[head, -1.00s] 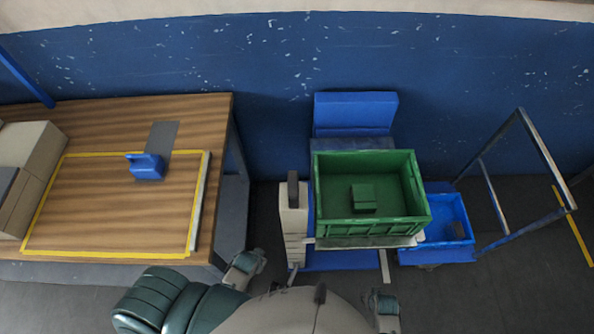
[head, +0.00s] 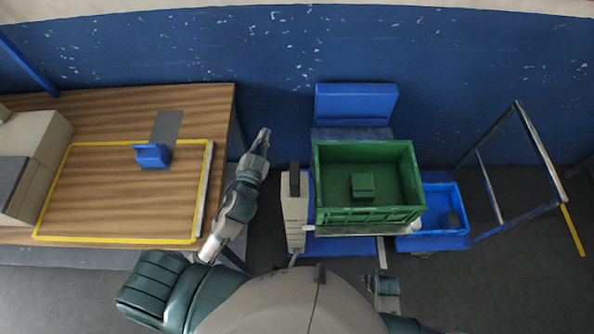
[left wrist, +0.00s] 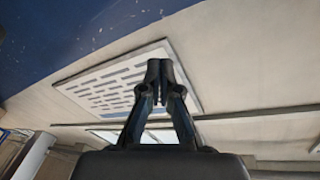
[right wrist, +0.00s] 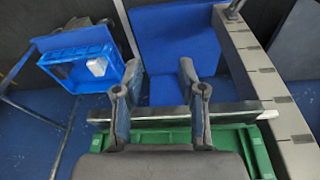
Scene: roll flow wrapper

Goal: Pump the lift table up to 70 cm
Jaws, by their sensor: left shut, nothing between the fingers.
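The lift table shows in the head view as a blue base (head: 342,247) under the green crate, with a pale upright column (head: 295,222) at its left that carries a dark block on top. In the right wrist view the column (right wrist: 258,75) has evenly spaced dark marks; I cannot read a height. A thin pale bar (head: 382,253) sticks out at the front; I cannot tell whether it is the pump lever. My left gripper (head: 265,132) is raised left of the column, shut and empty, and points upward in the left wrist view (left wrist: 158,66). My right gripper (right wrist: 160,72) is open.
The green crate (head: 325,190) holds a small green box (head: 362,187). A blue bin (head: 426,236) stands at right, beside a metal frame (head: 540,150). A wooden bench (head: 110,200) with a blue holder (head: 152,155) is at left. The blue wall (head: 440,80) is behind.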

